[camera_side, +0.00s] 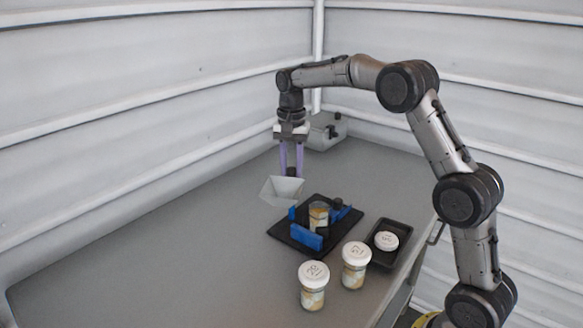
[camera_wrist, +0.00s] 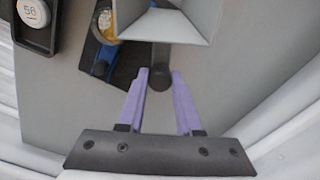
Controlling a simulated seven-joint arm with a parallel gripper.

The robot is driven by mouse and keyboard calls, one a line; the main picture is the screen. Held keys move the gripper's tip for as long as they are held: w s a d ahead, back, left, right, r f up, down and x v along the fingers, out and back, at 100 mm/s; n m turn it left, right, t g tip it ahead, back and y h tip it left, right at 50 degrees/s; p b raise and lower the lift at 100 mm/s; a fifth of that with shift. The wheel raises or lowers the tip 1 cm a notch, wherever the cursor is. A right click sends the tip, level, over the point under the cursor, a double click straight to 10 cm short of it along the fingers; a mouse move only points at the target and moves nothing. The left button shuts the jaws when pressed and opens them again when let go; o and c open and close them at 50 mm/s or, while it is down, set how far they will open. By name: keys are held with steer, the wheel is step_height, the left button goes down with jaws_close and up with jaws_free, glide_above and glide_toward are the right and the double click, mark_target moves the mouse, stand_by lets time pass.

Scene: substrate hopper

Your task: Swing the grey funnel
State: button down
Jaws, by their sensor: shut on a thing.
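The grey funnel (camera_side: 283,190) is a square-mouthed hopper with a dark knob-ended handle. It is at the far side of the black fixture plate (camera_side: 283,231), left of the open jar (camera_side: 318,216) and not over it. The jar stands upright between blue clamps (camera_side: 307,238) and has pale brown contents. My gripper (camera_side: 292,171), with purple fingers, is shut on the funnel's handle. In the wrist view, my gripper (camera_wrist: 160,77) has the handle knob between its fingertips. The funnel (camera_wrist: 178,22) shows at the top there, beside the jar (camera_wrist: 105,22). The funnel's lower outlet is hidden.
Two lidded jars (camera_side: 313,286) (camera_side: 355,265) stand at the front of the table. A black tray (camera_side: 381,259) to the right holds a loose white lid (camera_side: 386,240). A grey box (camera_side: 326,131) sits at the back, behind my gripper. The table's left side is clear.

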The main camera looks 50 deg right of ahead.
steer(key=n, duration=1.3)
steer(key=c, duration=0.7)
jaws_free()
steer(key=shift+r, duration=0.1)
steer(key=shift+r, duration=3.4)
steer(key=shift+a, duration=0.1)
